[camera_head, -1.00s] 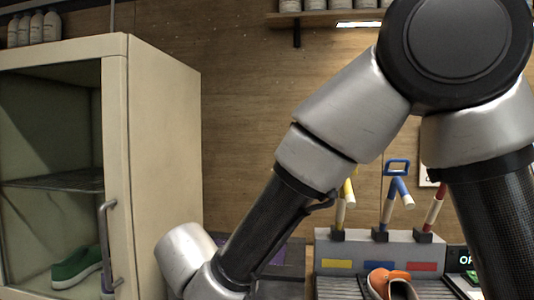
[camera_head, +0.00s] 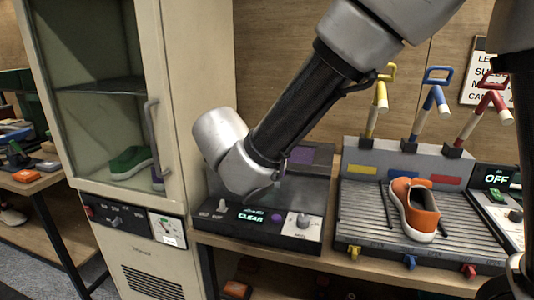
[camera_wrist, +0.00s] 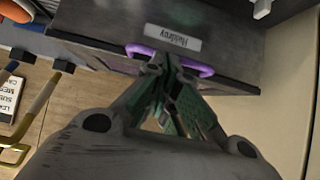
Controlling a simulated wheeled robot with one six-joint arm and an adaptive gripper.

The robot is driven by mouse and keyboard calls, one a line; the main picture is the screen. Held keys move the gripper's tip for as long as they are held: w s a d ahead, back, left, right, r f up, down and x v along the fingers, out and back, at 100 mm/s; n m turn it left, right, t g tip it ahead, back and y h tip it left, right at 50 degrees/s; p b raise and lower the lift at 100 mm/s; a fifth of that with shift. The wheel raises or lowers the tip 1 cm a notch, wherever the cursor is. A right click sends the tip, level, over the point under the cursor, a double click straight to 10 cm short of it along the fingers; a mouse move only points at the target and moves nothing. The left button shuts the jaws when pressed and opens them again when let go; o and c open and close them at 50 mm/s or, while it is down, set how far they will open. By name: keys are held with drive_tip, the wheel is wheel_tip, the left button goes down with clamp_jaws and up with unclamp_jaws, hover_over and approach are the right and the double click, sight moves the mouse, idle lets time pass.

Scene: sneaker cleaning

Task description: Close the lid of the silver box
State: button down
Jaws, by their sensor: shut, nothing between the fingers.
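A dark grey box with a front control panel reading "CLEAR" (camera_head: 262,217) stands on the bench between the cabinet and the ribbed tray. An upright panel with a purple patch (camera_head: 302,156) shows at its back, partly hidden by my arm. I cannot tell for certain that this is the silver box or how its lid stands. In the wrist view, a dark panel (camera_wrist: 225,50) carries a white label and a purple handle (camera_wrist: 185,66). My gripper (camera_wrist: 185,105) is shut and empty, its fingers overlapping the panel's edge near the handle in the picture; contact is unclear. The head view hides it.
A tall cream cabinet (camera_head: 195,120) with a glass door and a green shoe (camera_head: 130,162) stands at the left. At the right, a ribbed tray (camera_head: 370,215) holds an orange shoe (camera_head: 415,210), with yellow, blue and red handled tools behind it.

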drive_tip(key=s+a+f, duration=0.2)
drive_tip(key=s+f, duration=0.2)
drive_tip(key=s, duration=0.4)
drive_tip(key=s+d+f+n+g+h, duration=0.2)
drive_tip(key=s+d+f+n, duration=0.1)
drive_tip(key=d+n, duration=0.5)
drive_tip(key=s+d+r+m+g+y, duration=0.1)
drive_tip(key=s+d+r+m, duration=0.1)
drive_tip(key=d, duration=1)
drive_tip(key=s+d+r+m+g+y, duration=0.1)
drive_tip(key=s+d+r, duration=0.3)
drive_tip(key=d, duration=0.9)
drive_tip(key=s+d+r+m+g+y, duration=0.2)
drive_tip(key=d+r, duration=0.4)
drive_tip(key=d, duration=0.6)
drive_tip(key=shift+s+d+r+m, duration=0.2)
drive_tip(key=shift+s+d+m, duration=0.15)
drive_tip(key=shift+s, duration=0.2)
